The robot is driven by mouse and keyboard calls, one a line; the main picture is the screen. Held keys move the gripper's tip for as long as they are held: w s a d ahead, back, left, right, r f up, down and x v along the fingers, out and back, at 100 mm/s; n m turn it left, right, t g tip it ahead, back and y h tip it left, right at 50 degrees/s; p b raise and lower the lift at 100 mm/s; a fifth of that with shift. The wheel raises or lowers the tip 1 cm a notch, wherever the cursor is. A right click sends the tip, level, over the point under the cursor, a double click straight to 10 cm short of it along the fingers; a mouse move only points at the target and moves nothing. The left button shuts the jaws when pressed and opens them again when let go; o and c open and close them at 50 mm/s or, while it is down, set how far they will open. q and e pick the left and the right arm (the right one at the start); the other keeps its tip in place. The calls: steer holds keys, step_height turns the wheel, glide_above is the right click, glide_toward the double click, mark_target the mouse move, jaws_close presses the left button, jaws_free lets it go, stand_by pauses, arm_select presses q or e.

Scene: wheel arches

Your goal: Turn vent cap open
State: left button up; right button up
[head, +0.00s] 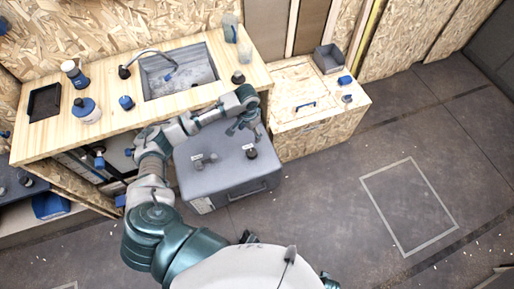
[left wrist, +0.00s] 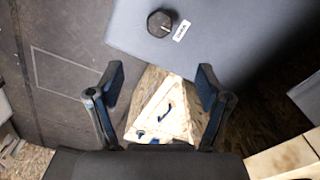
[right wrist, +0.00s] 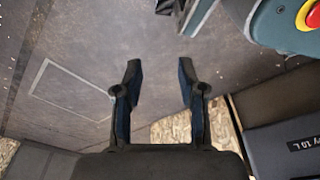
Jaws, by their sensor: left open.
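A grey box-shaped tank (head: 215,178) stands in front of the wooden counter. A round black cap (head: 250,151) sits on its top at the right, and a grey fitting (head: 203,160) is to its left. My left gripper (head: 244,135) is over the tank, just above and behind the cap in the head view, and touches nothing I can see. In the left wrist view the cap (left wrist: 160,23) with a white label (left wrist: 181,31) lies beyond the open, empty fingers (left wrist: 161,78). My right gripper (right wrist: 159,72) is open and empty over the floor.
The counter (head: 215,93) holds a sink (head: 180,72), bottles and a dark tray (head: 44,102). A lower wooden box (head: 290,95) with a blue handle stands right of the tank. The floor (head: 330,200) on the right is clear.

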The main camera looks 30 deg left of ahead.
arm_select(q)
steer(key=b, duration=0.2)
glide_toward(251, 152)
step_height(251, 152, down, 8)
steer(key=shift+a+f+b, duration=0.1)
steer(key=shift+f+b, duration=0.05)
steer(key=shift+b, duration=0.6)
steer(key=shift+f, duration=0.45)
steer(key=shift+d, duration=0.5)
steer(key=shift+a, duration=0.15)
steer(key=c, duration=1.1)
steer(key=shift+a, duration=0.2)
steer(key=shift+c, duration=0.3)
arm_select(e)
steer(key=w+r, duration=0.4)
steer(key=r, duration=0.5)
steer(key=shift+a+t, duration=0.3)
